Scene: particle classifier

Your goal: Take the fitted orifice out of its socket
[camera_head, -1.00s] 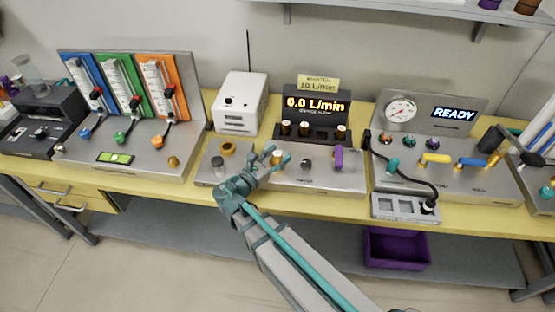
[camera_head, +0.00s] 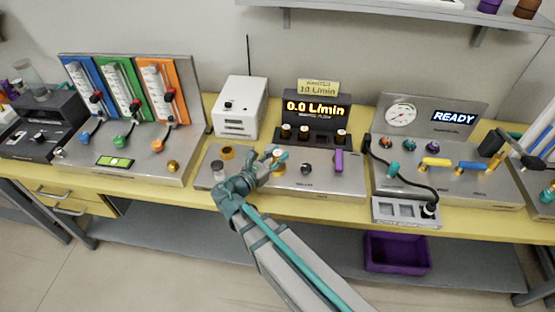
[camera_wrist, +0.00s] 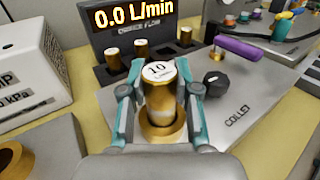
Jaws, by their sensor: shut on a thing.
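The fitted orifice (camera_wrist: 160,105) is a gold cylinder with a white top marked "10". In the wrist view it stands upright, with its lower end within the gold ring of its socket (camera_wrist: 152,134). I cannot tell how deep it sits. My gripper (camera_wrist: 158,108) has one teal finger on each side of the orifice and is shut on it. In the head view my gripper (camera_head: 268,166) is at the middle panel, and its fingers partly hide the orifice (camera_head: 279,155).
Several gold orifices stand in the dark rack (camera_head: 314,134) behind, under a display reading 0.0 L/min. A purple lever (camera_wrist: 238,48) and a black knob (camera_wrist: 215,83) labelled "COLLET" are to the right. A white box (camera_head: 239,107) stands behind left.

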